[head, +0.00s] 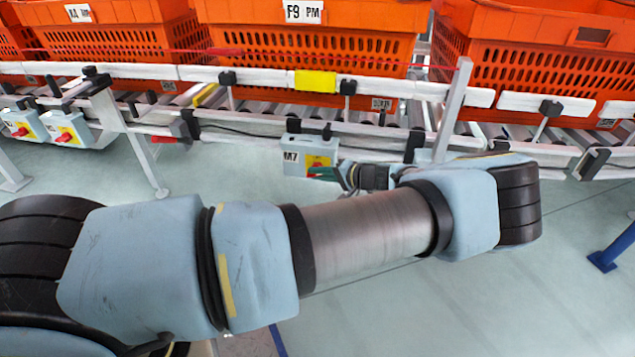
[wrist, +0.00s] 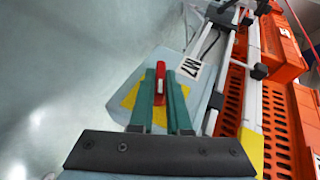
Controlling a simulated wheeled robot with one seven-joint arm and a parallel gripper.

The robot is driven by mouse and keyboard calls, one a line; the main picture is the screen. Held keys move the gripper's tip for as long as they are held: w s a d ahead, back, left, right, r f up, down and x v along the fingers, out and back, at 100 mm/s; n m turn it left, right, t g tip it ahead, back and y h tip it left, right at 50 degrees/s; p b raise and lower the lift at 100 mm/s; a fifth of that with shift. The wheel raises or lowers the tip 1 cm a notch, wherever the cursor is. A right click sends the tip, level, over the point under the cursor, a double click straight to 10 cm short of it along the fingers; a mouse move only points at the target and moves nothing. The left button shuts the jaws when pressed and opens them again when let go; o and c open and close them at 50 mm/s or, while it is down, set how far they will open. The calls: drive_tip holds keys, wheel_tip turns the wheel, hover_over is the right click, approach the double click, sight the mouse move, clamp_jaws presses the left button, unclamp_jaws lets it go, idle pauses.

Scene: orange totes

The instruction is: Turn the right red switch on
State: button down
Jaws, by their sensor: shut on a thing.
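The right red switch (wrist: 160,82) is a red handle on a yellow plate (wrist: 129,96), on the front of a grey box (head: 293,157) labelled M7. The box hangs below the conveyor rail. My gripper (head: 322,173) reaches it from the right in the head view. In the wrist view its two green fingers (wrist: 159,76) lie one on each side of the red handle and are shut on it. In the head view the fingers and arm cover part of the switch.
Two more grey boxes with red switches on yellow plates (head: 66,134) hang at the far left. Orange totes (head: 310,45) stand on the roller conveyor behind. A metal post (head: 452,110) rises near my wrist. A blue stand (head: 605,260) is at right. The floor in front is partly open.

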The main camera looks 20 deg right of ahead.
drive_tip(key=t+y+b, duration=0.1)
drive_tip(key=b, duration=0.1)
drive_tip(key=d+m+t+b, duration=0.1)
drive_tip(key=shift+w+f+t+y+b, duration=0.1)
drive_tip(key=shift+f+t+y+b, duration=0.15)
drive_tip(key=shift+t+y+b, duration=0.15)
drive_tip(key=shift+r+m+t+y+b, duration=0.1)
drive_tip(key=shift+m+t+y+b, duration=0.2)
drive_tip(key=shift+m+t+b, duration=0.1)
drive_tip(key=shift+r, duration=0.1)
drive_tip(key=c, duration=0.9)
unclamp_jaws()
drive_tip(key=shift+a, duration=0.2)
drive_tip(key=v, duration=0.3)
drive_tip(key=p+v, duration=0.1)
drive_tip(key=v, duration=0.7)
drive_tip(key=shift+f, duration=0.35)
